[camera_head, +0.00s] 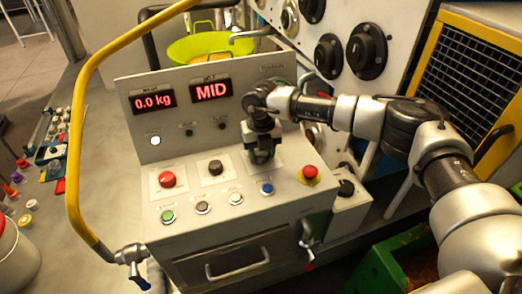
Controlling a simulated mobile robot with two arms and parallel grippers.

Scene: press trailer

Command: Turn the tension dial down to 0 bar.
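A grey control console stands in the middle, with a sloped desk (190,225) and an upright back panel (250,85). My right gripper (261,156) points down over the right part of the desk. Its fingertips are at the desk surface, over a pale plate. They hide whatever control sits there, and I cannot tell whether they touch or grip one. A small label at the top right of the back panel is too blurred to read surely. A black knob (216,167) sits on a plate left of the gripper. My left gripper is out of view.
Displays read "0.0 kg" (153,101) and "MID" (211,91). Red (167,179), green (168,216) and blue (267,188) buttons and a yellow-based red button (309,174) surround the gripper. Large black dials (367,51) are behind. A yellow rail (76,150) bounds the left.

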